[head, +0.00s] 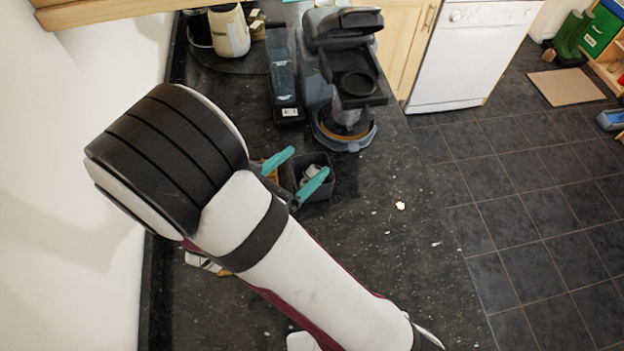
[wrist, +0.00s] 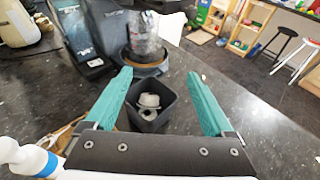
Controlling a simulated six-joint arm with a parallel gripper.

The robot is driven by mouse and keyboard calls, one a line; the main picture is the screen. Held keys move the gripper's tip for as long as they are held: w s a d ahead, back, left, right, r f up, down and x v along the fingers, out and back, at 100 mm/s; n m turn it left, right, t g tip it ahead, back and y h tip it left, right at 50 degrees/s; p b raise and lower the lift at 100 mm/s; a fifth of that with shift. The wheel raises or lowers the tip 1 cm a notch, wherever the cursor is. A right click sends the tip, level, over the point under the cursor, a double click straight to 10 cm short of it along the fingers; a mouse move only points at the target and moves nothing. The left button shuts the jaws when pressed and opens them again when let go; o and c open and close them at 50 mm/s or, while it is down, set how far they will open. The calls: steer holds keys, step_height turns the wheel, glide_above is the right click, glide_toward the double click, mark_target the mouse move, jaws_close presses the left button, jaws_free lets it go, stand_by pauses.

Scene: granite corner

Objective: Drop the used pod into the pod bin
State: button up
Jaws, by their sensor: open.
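The pod bin is a small dark square open-topped bin (head: 327,188) on the black speckled counter. It also shows in the wrist view (wrist: 178,108), below and between my fingers. Whitish pods (wrist: 149,101) lie inside it; I cannot tell which of them is the used pod. My gripper (head: 310,159) has two teal fingers spread wide over the bin, one on each side of it. In the wrist view my gripper (wrist: 160,71) holds nothing between its fingers. Part of the bin is hidden by a finger in the head view.
A dark coffee machine (head: 325,32) stands just beyond the bin, with a narrow dark unit (head: 284,88) at its left. A cream kettle (head: 229,32) is at the back left. The counter right of the bin is mostly clear, with small pale bits (head: 400,205).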

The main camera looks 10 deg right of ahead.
steer(key=v, duration=1)
steer(key=shift+s+a+r, duration=0.1)
steer(key=shift+r, duration=0.05)
steer(key=s+d+r+m+g+y, duration=0.1)
steer(key=s+d+m+g, duration=0.3)
steer(key=d+m+g, duration=0.3)
steer(key=s+d+r+m+g+y, duration=0.1)
steer(key=s+d+m+g, duration=0.4)
steer(key=m, duration=0.4)
steer(key=s+a+m+y, duration=0.1)
steer(key=m+y, duration=0.2)
steer(key=m, duration=0.2)
steer(key=s+a+r+m+t+y, duration=0.1)
steer(key=s+m+y, duration=0.1)
steer(key=m, duration=0.4)
steer(key=s+a+r+m+y, duration=0.1)
steer(key=m+y, duration=0.4)
steer(key=shift+s+m, duration=0.3)
steer(key=shift+s, duration=0.05)
